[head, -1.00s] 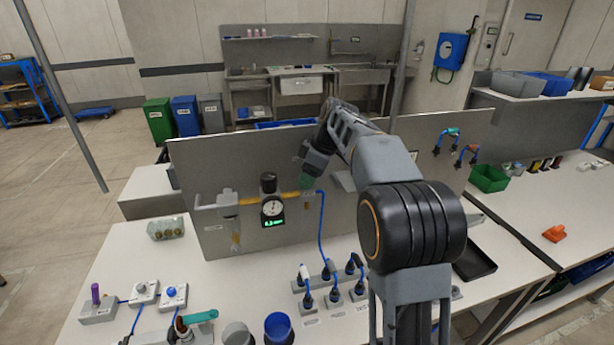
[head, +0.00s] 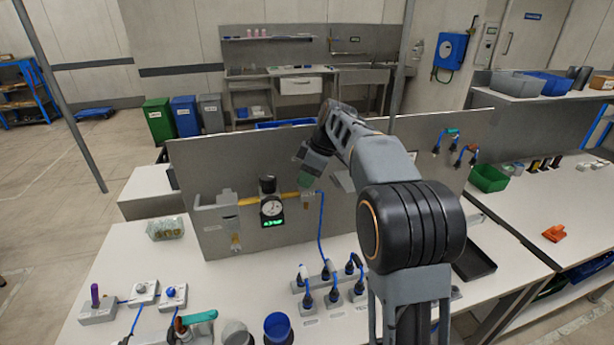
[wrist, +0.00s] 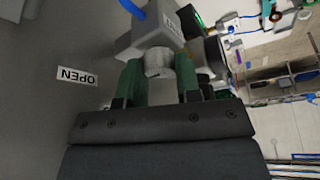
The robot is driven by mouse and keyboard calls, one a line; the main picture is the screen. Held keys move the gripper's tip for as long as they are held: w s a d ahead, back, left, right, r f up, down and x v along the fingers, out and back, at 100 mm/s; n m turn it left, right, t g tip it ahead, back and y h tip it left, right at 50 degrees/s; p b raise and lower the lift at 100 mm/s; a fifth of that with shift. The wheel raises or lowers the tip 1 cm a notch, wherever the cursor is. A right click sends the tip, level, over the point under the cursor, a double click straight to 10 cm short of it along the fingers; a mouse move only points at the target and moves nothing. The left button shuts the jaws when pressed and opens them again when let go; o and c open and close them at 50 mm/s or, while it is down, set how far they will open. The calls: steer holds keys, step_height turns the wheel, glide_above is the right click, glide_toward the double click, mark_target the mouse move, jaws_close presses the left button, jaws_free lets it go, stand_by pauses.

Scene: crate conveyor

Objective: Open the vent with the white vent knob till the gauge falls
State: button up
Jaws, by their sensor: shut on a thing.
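The white vent knob (wrist: 158,60) is in the wrist view, on a grey valve body (wrist: 145,40) fixed to the grey panel. My gripper (wrist: 160,75) has its two green fingers on either side of the knob and is shut on it. In the head view my gripper (head: 306,180) is at the panel, right of the gauge, and hides the knob there. The round gauge (head: 271,208) has a white dial and a green lit display (head: 272,222) below it. Its reading is too small to tell.
An OPEN label (wrist: 77,77) is on the panel beside the knob. A blue hose (head: 321,232) runs down from the valve to the bench. Plugs in sockets (head: 331,295) and a blue cup (head: 278,328) stand on the bench below.

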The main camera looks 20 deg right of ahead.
steer(key=m+t+h+b, duration=0.1)
steer(key=m, duration=0.3)
steer(key=m+t+h, duration=0.1)
steer(key=m, duration=0.3)
steer(key=shift+s+a+m+b, duration=0.1)
steer(key=shift+m+b, duration=0.2)
steer(key=shift+b, duration=0.05)
steer(key=m+h, duration=0.2)
steer(key=m, duration=0.2)
steer(key=shift+a+t, duration=0.1)
steer(key=shift+t, duration=0.2)
steer(key=shift+m+h+p, duration=0.55)
steer(key=shift+m+h, duration=0.45)
steer(key=shift+m, duration=1.7)
steer(key=o, duration=0.9)
steer(key=v, duration=1.3)
steer(key=shift+a+r, duration=0.15)
steer(key=shift+r, duration=0.35)
